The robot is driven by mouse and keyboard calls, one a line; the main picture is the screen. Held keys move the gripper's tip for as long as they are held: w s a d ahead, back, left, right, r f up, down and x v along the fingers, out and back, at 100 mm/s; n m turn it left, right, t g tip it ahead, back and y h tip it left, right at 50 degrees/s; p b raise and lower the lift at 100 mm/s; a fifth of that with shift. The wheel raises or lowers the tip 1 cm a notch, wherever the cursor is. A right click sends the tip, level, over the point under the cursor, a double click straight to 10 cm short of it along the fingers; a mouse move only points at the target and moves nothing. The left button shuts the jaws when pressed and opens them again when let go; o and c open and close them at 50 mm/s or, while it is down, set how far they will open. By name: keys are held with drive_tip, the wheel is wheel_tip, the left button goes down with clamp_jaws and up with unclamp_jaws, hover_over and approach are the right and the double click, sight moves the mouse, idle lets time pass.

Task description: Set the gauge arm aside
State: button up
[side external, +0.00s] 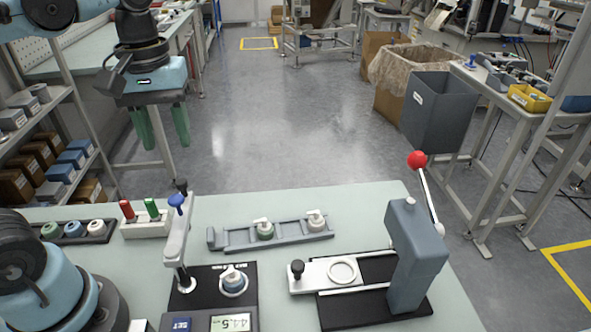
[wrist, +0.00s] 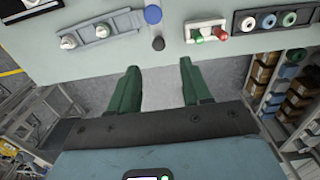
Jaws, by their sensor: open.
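The gauge arm (side external: 176,243) is a pale bar at the table's left. It runs from a silver post on the black gauge base (side external: 206,306) toward the far table edge. A blue knob (side external: 176,201) and a black knob (side external: 181,186) stand at its far end. The blue knob (wrist: 152,15) and black knob (wrist: 158,43) also show at the top of the wrist view. My gripper (side external: 163,138) is open and empty, high beyond the far table edge, apart from the knobs.
A grey rail (side external: 275,236) with two capped parts lies mid-table. A press (side external: 412,260) with a red-knobbed lever stands at right. A white block (side external: 146,224) with red and green pegs and a tray of rings (side external: 72,232) are left of the arm.

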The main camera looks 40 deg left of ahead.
drive_tip(key=shift+r, duration=1.95)
drive_tip(key=shift+f, duration=0.1)
drive_tip(key=w+d+f+m+t, duration=0.1)
drive_tip(key=w+f+m+t, duration=0.3)
drive_tip(key=f+m+t, duration=0.3)
wheel_tip(320, 180, down, 4)
drive_tip(key=shift+f+m, duration=0.25)
drive_tip(key=shift+m, duration=0.85)
